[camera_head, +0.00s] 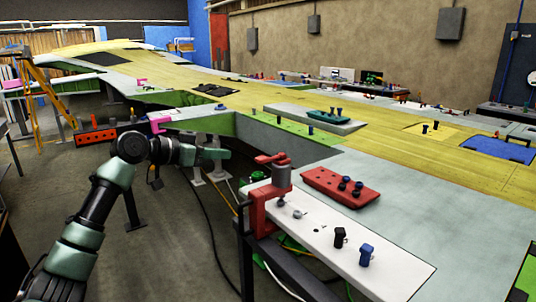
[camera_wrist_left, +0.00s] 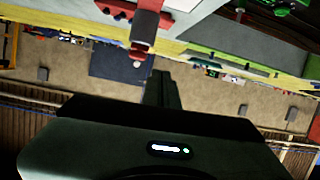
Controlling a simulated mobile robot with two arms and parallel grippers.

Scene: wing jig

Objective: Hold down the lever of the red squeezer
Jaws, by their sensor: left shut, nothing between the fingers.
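The red squeezer (camera_head: 259,208) is clamped on the near edge of the white board, with a grey cylinder (camera_head: 281,178) on it. Its red lever (camera_head: 270,159) lies on top, roughly level. My left gripper (camera_head: 224,153) is shut and empty, to the left of the lever and apart from it, at about its height. In the left wrist view, which is upside down, the shut fingers (camera_wrist_left: 162,88) point toward a red part with a grey block (camera_wrist_left: 146,24), which looks like the squeezer. My right gripper is not in view.
The white board (camera_head: 310,237) holds a black clamp (camera_head: 340,236) and a blue one (camera_head: 366,254). A red block with dark knobs (camera_head: 340,186) lies just right of the squeezer. The large wing (camera_head: 440,160) stretches behind. Cables hang below the board; open air lies around my gripper.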

